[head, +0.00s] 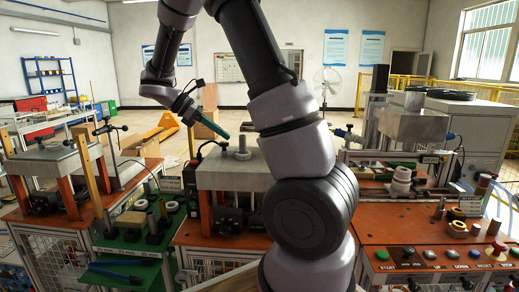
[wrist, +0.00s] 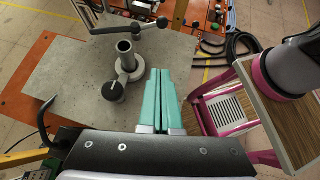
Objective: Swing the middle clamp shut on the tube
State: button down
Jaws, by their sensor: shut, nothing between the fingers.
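The metal tube (wrist: 127,55) stands upright on the grey slab (wrist: 65,75) of the middle station; it also shows in the head view (head: 242,143). Beside its base is a small clamp piece with a black knob (wrist: 114,91). The knob lies on the near side of the tube in the wrist view, and I cannot tell how the clamp sits against the tube. My gripper (wrist: 160,72) is shut and empty, its teal fingers together, to the right of the knob and apart from it in that picture. In the head view my gripper (head: 226,136) is left of the tube.
A lever with black ball ends (wrist: 138,26) is beyond the tube in the wrist view. A black curved rod (wrist: 45,116) rises at the slab's left. A pink-framed shelf (wrist: 220,105) is right of the fingers. A button panel (head: 450,253) lies at the right.

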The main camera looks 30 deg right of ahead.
jog(key=x, duration=1)
jog(key=shift+s, duration=0.15)
jog(key=shift+s+d+r, duration=0.1)
jog(key=shift+s+d, duration=0.1)
jog(key=shift+d, duration=0.35)
jog(key=shift+s+d+r, duration=0.15)
jog(key=shift+s+d, duration=0.1)
jog(key=shift+d, duration=0.35)
jog(key=shift+s+d+r, duration=0.1)
jog(key=shift+s+d, duration=0.1)
jog(key=shift+d, duration=0.45)
